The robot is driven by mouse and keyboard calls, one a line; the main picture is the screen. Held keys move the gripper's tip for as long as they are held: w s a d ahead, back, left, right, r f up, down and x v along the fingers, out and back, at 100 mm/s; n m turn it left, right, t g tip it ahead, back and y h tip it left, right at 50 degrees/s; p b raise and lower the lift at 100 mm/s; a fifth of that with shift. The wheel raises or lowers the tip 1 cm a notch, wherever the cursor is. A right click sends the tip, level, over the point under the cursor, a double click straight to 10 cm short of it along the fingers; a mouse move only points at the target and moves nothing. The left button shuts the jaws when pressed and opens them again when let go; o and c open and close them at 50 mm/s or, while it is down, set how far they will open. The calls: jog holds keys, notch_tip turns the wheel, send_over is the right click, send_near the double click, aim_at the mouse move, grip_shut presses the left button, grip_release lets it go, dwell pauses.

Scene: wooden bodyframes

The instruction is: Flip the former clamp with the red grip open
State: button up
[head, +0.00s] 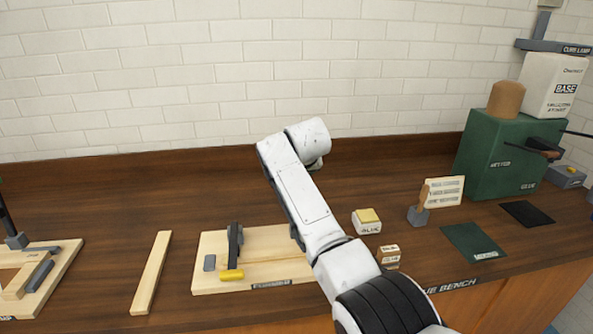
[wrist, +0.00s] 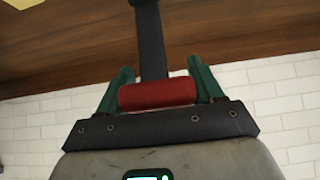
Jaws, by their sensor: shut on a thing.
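The red grip (wrist: 157,93) is a red cylinder at the end of a dark clamp lever (wrist: 149,38) in the wrist view. My gripper (wrist: 159,75) is shut on it, with one green finger at each end of the cylinder. The lever runs from the grip toward the wooden surface at the top of that view. In the head view the pale wooden former board (head: 212,247) lies on the bench, and my arm covers its right part. The red-grip clamp and my gripper are hidden there. The clamp with the yellow grip (head: 232,275) shows on the left of the board.
A wooden strip (head: 151,273) lies left of the former. A wooden frame (head: 48,283) is at the far left. A glue block (head: 367,221), a brush holder (head: 418,215) and a green machine (head: 503,160) stand to the right. A white brick wall (head: 200,70) closes the back.

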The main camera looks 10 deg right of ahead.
jog(key=shift+s+f, duration=0.1)
jog(key=shift+f, duration=0.55)
jog(key=o, duration=1.2)
jog(key=shift+o, duration=1.2)
jog(key=shift+r, duration=0.3)
jog(key=b+v, duration=0.1)
jog(key=v, duration=0.9)
jog(key=shift+r+b, duration=0.3)
jog(key=shift+b, duration=0.05)
jog(key=shift+s, duration=0.15)
jog(key=shift+c, duration=0.5)
